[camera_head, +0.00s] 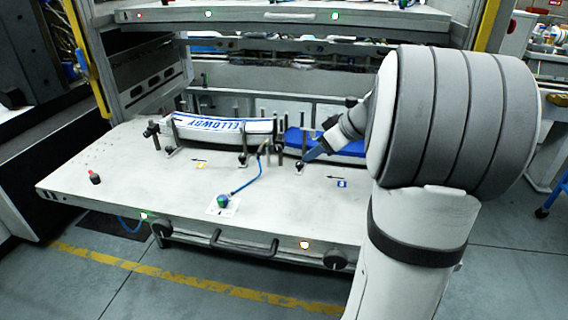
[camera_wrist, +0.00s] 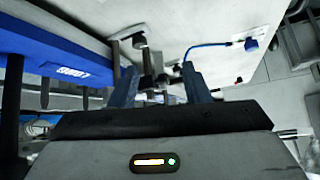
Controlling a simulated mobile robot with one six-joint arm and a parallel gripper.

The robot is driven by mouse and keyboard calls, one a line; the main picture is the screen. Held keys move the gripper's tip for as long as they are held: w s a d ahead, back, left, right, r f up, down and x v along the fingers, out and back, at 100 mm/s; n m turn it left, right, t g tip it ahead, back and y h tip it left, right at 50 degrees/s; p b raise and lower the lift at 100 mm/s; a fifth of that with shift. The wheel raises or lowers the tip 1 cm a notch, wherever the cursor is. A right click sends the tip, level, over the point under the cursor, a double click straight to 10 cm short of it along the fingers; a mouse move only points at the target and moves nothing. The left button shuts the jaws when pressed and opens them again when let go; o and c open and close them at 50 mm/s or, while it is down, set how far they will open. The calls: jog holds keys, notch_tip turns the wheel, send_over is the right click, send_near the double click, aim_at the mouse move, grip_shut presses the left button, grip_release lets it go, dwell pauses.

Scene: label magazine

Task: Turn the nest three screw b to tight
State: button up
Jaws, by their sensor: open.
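My gripper (camera_head: 311,153) is open, its blue fingers pointing down at a small black-topped screw (camera_head: 299,167) on the light tray (camera_head: 110,165). In the wrist view my gripper (camera_wrist: 158,76) has its two fingers apart, with a dark post and knob (camera_wrist: 161,79) seen between them. I cannot tell if the fingers touch it. A blue label stack (camera_head: 350,147) lies behind the gripper, partly hidden by my arm; its blue face (camera_wrist: 60,62) fills the upper left of the wrist view. No lettering that names screw b is readable.
A white label stack with blue letters (camera_head: 225,125) stands to the left, with another black-topped screw (camera_head: 242,159) before it. A blue cable (camera_head: 247,185) runs to a round connector (camera_head: 222,201). The tray's front right is fairly clear.

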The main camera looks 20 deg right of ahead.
aim_at(301, 163)
jog(key=d, duration=0.1)
jog(key=w+d+f, duration=0.1)
jog(key=shift+d+f+n+t+b, duration=0.2)
jog(key=shift+d+n+t+b, duration=0.1)
jog(key=shift+b, duration=0.05)
jog(key=b+x, duration=0.1)
jog(key=x, duration=0.6)
jog(key=shift+w+a+f, duration=0.1)
jog(key=shift+w+a, duration=0.05)
jog(key=shift+w, duration=0.1)
jog(key=shift+c, duration=0.2)
grip_shut()
